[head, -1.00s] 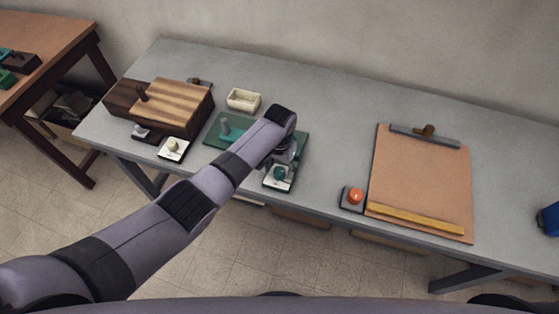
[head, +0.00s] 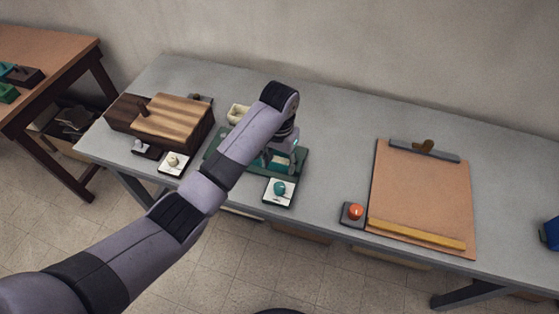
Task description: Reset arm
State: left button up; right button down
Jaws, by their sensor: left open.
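My left arm comes in from the lower left and reaches over the grey table. My left gripper (head: 280,160) hangs at the end of the arm, above the green board (head: 213,150). It is open, and most of it is hidden behind its own wrist. A white pad with a teal knob (head: 279,188) lies just in front of the gripper, apart from it. My right gripper does not show.
A striped wooden box (head: 172,118) stands at the left, with a white pad with a pale knob (head: 173,161) before it. A red button (head: 354,211) and a brown clipboard (head: 420,195) lie at the right.

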pick_arm(q)
jog(key=s+a+f+n+t+h, duration=0.1)
jog(key=s+a+f, duration=0.25)
jog(key=s, duration=0.35)
jog(key=s+a+f+n+h, duration=0.1)
jog(key=s+a+f, duration=0.25)
jog(key=s, duration=0.35)
jog(key=s+a+r+n+t+y, duration=0.1)
jog(key=s+a+r, duration=0.2)
jog(key=s+a, duration=0.4)
jog(key=s+a+r+n+t+y, duration=0.1)
jog(key=s+a+r+t, duration=0.15)
jog(key=s+a, duration=0.45)
notch_tip(320, 180, down, 26)
jog(key=g+b, duration=0.2)
jog(key=b, duration=0.1)
jog(key=s+a+f+g+b, duration=0.1)
jog(key=s+a+f+b, duration=0.1)
jog(key=s+f, duration=1.5)
notch_tip(320, 180, down, 4)
jog(key=shift+s+a+r+m, duration=0.1)
jog(key=shift+s+a+m, duration=0.15)
jog(key=shift+s+m, duration=0.15)
